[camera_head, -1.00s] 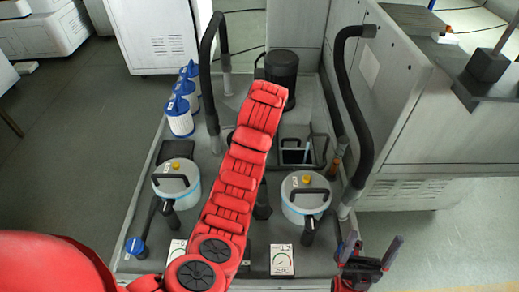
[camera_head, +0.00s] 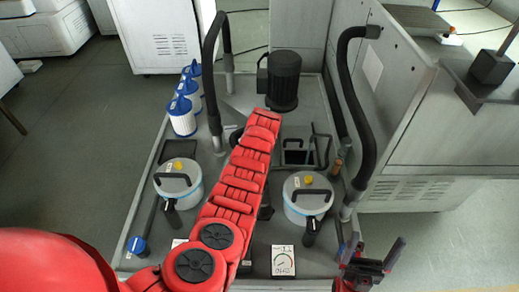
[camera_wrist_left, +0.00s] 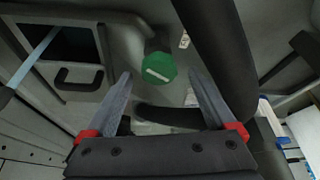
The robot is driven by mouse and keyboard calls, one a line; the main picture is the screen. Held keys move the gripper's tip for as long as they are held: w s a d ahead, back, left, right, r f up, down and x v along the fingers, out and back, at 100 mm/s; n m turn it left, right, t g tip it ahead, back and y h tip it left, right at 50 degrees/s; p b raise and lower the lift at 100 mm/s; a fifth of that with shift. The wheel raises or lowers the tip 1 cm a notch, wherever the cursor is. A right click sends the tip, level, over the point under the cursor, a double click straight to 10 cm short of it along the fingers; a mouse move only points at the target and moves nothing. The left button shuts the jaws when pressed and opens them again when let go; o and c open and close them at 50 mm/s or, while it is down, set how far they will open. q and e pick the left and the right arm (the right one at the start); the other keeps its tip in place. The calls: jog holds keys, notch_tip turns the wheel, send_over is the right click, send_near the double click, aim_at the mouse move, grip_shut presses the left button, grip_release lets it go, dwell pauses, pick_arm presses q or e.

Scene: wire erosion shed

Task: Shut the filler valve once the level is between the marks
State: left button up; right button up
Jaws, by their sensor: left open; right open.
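A green faceted knob (camera_wrist_left: 159,67) with a white bar across its face shows in the left wrist view; I cannot tell for certain that it is the filler valve. My left gripper (camera_wrist_left: 160,76) is open, with one finger on each side of the knob in that picture; contact is not clear. In the head view my red left arm hides that gripper and the knob. My right gripper (camera_head: 370,268) is open and empty at the bottom right. A dial card (camera_head: 283,260) lies near the front; its reading is too small. No level marks are readable.
Two lidded pots (camera_head: 178,183) and (camera_head: 308,195) stand on the grey tray (camera_head: 150,205). Black hoses (camera_head: 211,85) and (camera_head: 354,110) rise beside them. A black motor (camera_head: 283,80), blue-capped filters (camera_head: 182,116) and a blue knob (camera_head: 136,246) are also there. A dark opening (camera_wrist_left: 70,42) lies beside the green knob.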

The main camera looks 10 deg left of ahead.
pick_arm(q)
jog(key=shift+w+f, duration=0.25)
jog(key=shift+f, duration=0.3)
jog(key=c, duration=1.4)
